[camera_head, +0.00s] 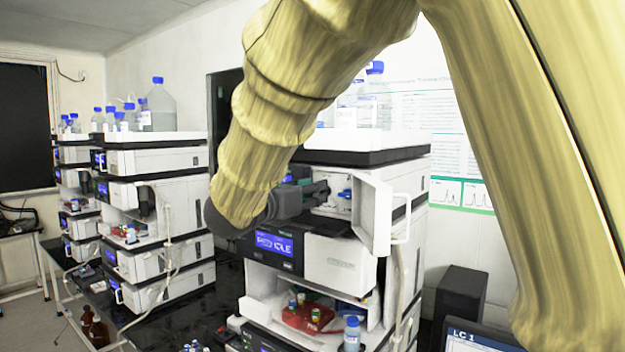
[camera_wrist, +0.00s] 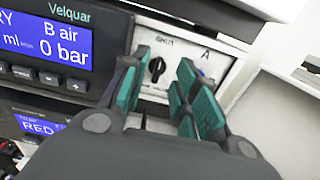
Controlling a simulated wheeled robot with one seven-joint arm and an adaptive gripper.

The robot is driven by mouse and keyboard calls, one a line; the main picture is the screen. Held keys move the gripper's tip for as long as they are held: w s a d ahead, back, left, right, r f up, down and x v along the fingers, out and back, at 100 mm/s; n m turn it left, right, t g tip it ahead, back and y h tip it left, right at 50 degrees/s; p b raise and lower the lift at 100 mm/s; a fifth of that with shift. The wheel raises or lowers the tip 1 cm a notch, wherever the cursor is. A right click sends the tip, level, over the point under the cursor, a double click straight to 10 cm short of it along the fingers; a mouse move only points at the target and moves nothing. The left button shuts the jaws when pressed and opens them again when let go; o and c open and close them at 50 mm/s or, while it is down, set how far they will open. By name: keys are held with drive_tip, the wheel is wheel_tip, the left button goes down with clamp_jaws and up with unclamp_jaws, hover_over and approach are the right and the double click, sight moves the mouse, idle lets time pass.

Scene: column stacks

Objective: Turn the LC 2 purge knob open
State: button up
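A small black knob (camera_wrist: 157,68) sits on a white panel marked "A" in the wrist view, its grip close to upright in the picture. My gripper (camera_wrist: 164,60) is open, with teal-padded fingers on either side of the knob in that view. I cannot tell whether the fingers touch it. In the head view my gripper (camera_head: 318,193) reaches into the open front of an upper module (camera_head: 340,262) in the near stack; the knob cannot be made out there. The display (camera_wrist: 48,38) beside the knob reads "B air" and "0 bar".
An open white door (camera_head: 375,212) stands just right of my gripper. Below is an open bay with a red tray (camera_head: 308,318) and vials. Bottles (camera_head: 345,105) stand on top of the stack.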

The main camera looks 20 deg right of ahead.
sight(324, 191)
drive_tip(key=shift+p+x, duration=0.6)
drive_tip(key=shift+x, duration=0.85)
drive_tip(key=shift+a, duration=0.1)
clamp_jaws()
